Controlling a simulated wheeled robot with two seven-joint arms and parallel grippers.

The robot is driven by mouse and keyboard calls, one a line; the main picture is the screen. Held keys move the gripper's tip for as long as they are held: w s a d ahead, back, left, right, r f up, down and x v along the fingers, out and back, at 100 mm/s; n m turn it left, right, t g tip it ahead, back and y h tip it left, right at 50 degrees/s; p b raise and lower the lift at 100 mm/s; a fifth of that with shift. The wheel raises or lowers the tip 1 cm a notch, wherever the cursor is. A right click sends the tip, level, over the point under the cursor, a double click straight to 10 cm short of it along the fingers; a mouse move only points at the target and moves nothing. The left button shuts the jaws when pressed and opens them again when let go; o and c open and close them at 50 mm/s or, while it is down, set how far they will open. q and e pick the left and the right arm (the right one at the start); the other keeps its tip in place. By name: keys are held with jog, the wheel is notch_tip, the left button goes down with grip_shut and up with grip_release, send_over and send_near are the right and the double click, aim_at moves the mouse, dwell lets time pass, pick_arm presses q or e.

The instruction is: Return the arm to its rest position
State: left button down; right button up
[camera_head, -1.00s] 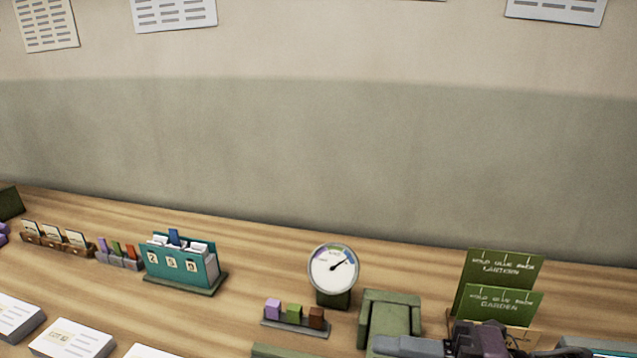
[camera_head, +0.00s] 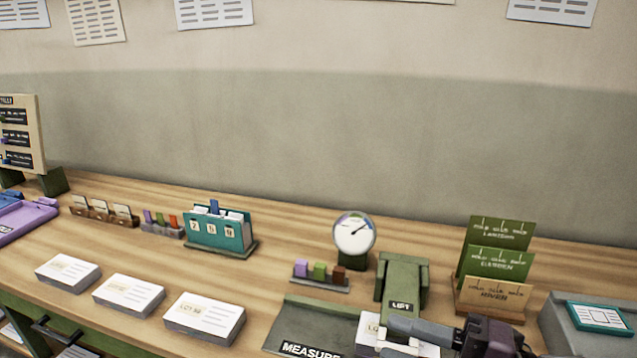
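My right gripper (camera_head: 400,336) is low in the picture, right of centre, pointing left. Its two grey fingers look apart, one above the other. A white paper stack (camera_head: 368,330) with partly hidden lettering lies just left of the fingertips, beside the green press marked LIFT (camera_head: 402,280). The fingers cover part of the stack, and I cannot tell whether they touch it. The green plate marked MEASURE (camera_head: 310,325) lies to the left. My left gripper is not in view.
A round dial gauge (camera_head: 354,235) stands behind the press. Green and tan card holders (camera_head: 495,294) and a grey box with a teal-framed card (camera_head: 598,317) are at right. Several white stacks (camera_head: 205,318) line the front left. A teal card box (camera_head: 217,232) stands behind them.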

jog(key=w+d+f+m+t+h, duration=0.7)
jog(key=m+h, duration=0.2)
jog(key=m, duration=0.3)
jog(key=s+d+f+m+g+h, duration=0.2)
jog(key=d+f+m+g+h, duration=0.2)
jog(key=f+m+h, duration=0.45)
jog(key=s+a+f+m+g+y, duration=0.1)
jog(key=s+a+f+m+g, duration=0.1)
jog(key=s+f+m+g, duration=0.7)
jog(key=s+f+n+p, duration=0.1)
jog(key=s+f+n, duration=0.1)
jog(key=f, duration=1.4)
jog(key=s+f+n+p, duration=0.1)
jog(key=s+f, duration=0.2)
jog(key=f, duration=1.4)
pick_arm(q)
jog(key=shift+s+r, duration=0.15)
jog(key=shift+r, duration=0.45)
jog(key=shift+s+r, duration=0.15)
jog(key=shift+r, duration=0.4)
pick_arm(e)
jog(key=s+d+f+g, duration=0.1)
jog(key=s+d+f, duration=0.2)
jog(key=s+f, duration=1.1)
jog(key=s, duration=0.4)
jog(key=shift+s+d+f, duration=0.2)
jog(key=shift+f, duration=0.1)
jog(key=shift+n, duration=0.25)
